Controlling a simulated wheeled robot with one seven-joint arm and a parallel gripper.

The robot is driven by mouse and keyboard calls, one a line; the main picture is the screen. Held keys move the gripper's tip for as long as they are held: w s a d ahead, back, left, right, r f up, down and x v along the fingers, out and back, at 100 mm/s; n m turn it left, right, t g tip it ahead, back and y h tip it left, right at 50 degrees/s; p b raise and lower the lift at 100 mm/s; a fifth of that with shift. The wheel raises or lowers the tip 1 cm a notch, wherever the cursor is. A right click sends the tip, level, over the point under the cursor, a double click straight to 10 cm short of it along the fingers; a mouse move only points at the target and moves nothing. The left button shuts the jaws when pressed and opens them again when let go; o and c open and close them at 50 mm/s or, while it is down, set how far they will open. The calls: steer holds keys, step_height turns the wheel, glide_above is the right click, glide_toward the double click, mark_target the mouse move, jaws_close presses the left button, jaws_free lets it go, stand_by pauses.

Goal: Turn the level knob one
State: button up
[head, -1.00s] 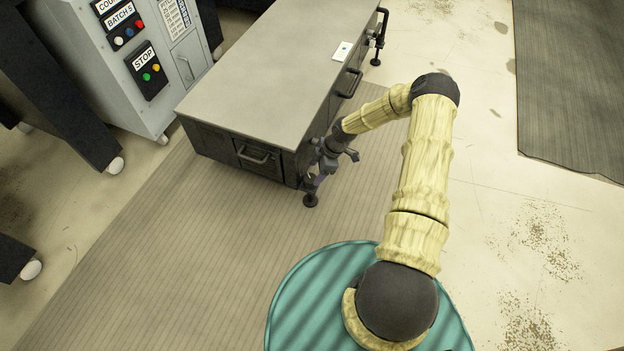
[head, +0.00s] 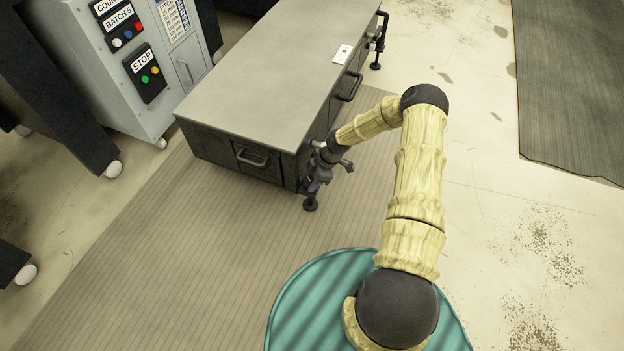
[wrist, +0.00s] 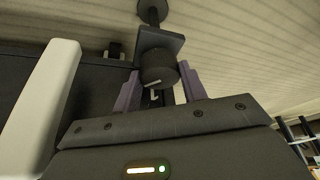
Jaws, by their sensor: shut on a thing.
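In the wrist view, a dark round level knob (wrist: 157,68) sits under a square dark plate, with a pale mark on its near end. My gripper (wrist: 160,88) has its two purple fingers on either side of the knob, shut on it. In the head view my gripper (head: 317,183) is low at the near right corner of the grey bench (head: 262,75), just above a round levelling foot (head: 310,204). The knob itself is hidden behind my gripper there.
A grey control cabinet (head: 150,60) with buttons stands left of the bench. A white card (head: 342,53) lies on the bench top. Another levelling foot (head: 376,66) is at the bench's far corner. A striped mat (head: 200,240) covers the floor in front; floor to the right is open.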

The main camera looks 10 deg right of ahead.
steer(key=shift+s+r+m+p, duration=0.1)
steer(key=shift+r+m+p, duration=0.05)
steer(key=shift+m+p, duration=0.45)
steer(key=shift+t+p, duration=0.3)
steer(key=shift+p, duration=0.05)
steer(key=m+p, duration=0.1)
steer(key=m+t+p, duration=0.1)
steer(key=m+p, duration=0.1)
steer(key=shift+s+a+r+h, duration=0.1)
steer(key=shift+s+r+h, duration=0.05)
steer(key=shift+h, duration=0.15)
steer(key=shift+f+m+t+h+p, duration=0.1)
steer(key=shift+m+t+h+p, duration=0.2)
steer(key=shift+m+p, duration=0.75)
steer(key=shift+f+m+t+h+p, duration=0.15)
steer(key=shift+m+t+p, duration=0.25)
steer(key=shift+m+p, duration=0.65)
steer(key=shift+m, duration=0.3)
steer(key=shift+b, duration=0.3)
steer(key=o, duration=1)
